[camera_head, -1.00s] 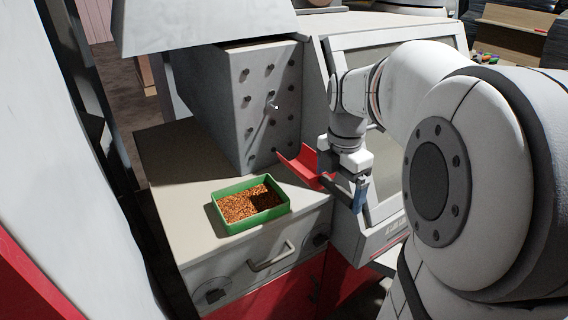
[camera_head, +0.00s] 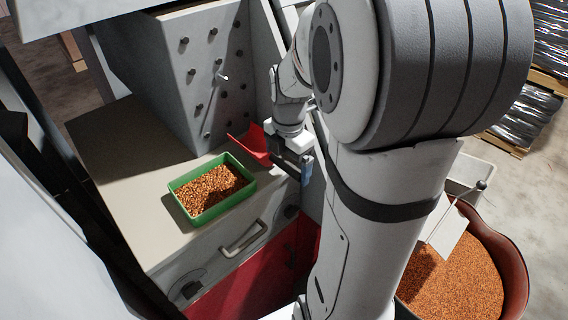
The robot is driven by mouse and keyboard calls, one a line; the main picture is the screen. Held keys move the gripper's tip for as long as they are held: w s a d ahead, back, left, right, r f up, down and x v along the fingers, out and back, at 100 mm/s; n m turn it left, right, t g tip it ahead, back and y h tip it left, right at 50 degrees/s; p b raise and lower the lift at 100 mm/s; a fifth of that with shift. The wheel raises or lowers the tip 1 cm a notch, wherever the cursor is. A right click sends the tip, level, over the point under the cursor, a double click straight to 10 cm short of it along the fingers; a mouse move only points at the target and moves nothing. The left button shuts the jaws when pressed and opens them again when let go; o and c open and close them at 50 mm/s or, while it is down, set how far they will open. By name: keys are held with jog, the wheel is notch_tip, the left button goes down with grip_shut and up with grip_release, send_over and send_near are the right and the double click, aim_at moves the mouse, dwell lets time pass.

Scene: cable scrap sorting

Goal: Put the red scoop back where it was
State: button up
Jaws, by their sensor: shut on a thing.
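The red scoop (camera_head: 254,145) is in the head view, beside the right end of the pegged grey block. My gripper (camera_head: 296,158) is at the scoop's right end and shut on it. The gripper's fingers and the scoop's handle are mostly hidden by the wrist. The scoop is close to the beige worktop; I cannot tell whether it touches it.
A green tray (camera_head: 249,184) of copper-coloured granules sits on the beige worktop (camera_head: 118,150). The grey block (camera_head: 165,75) with several pegs stands behind it. A round red-brown bin (camera_head: 519,270) full of granules, with a white plate (camera_head: 447,243) over it, stands at the lower right.

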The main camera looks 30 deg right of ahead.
jog(key=shift+f, duration=0.8)
jog(key=shift+f, duration=0.25)
jog(key=o, duration=1)
jog(key=shift+r, duration=0.1)
